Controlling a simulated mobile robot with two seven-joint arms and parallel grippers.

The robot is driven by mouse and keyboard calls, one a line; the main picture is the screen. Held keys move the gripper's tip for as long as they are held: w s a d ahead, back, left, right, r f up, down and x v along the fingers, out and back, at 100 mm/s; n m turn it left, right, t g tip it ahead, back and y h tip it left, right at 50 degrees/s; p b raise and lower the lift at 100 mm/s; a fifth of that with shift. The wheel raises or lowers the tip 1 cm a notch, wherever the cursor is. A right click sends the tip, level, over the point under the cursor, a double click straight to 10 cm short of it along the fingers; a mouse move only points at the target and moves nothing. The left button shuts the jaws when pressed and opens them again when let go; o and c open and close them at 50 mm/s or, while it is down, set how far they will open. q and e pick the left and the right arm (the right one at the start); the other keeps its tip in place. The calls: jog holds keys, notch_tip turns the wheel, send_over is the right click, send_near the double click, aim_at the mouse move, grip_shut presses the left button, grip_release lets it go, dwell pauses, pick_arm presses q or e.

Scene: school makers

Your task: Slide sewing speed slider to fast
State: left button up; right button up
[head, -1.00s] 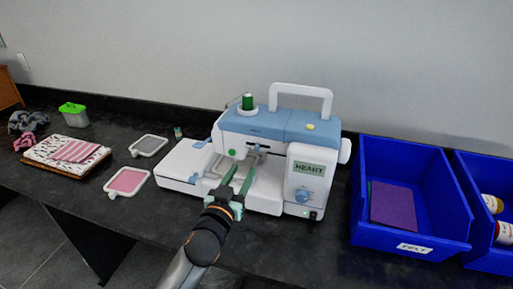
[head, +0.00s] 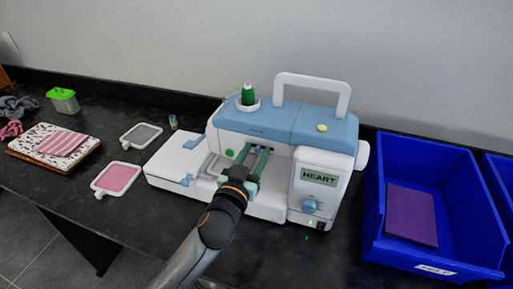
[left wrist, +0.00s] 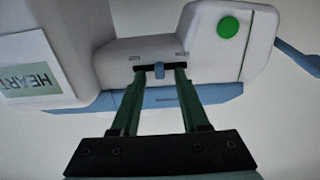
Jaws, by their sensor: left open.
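The white and blue sewing machine (head: 275,128) stands on the dark counter. In the left wrist view it appears upside down, and the speed slider's small grey-blue knob (left wrist: 159,70) sits in a dark horizontal slot near its middle. A small mark shows above each end of the slot. My left gripper (head: 258,155) is open in front of the machine's arm. In the left wrist view its green fingers (left wrist: 160,82) point at the slot, one on each side of the knob, with gaps between. I cannot tell how deep the tips reach. My right gripper is out of view.
A green button (left wrist: 228,27) is beside the slot. A dial (head: 309,206) and a HEART screen (head: 319,177) are on the machine's right front. A blue bin (head: 432,257) stands to the right. Hoops (head: 116,178) and folded cloth (head: 62,145) lie to the left.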

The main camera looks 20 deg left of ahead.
pick_arm(q)
grip_shut()
dwell(0.4)
jog(key=shift+r, duration=0.1)
dwell(1.0)
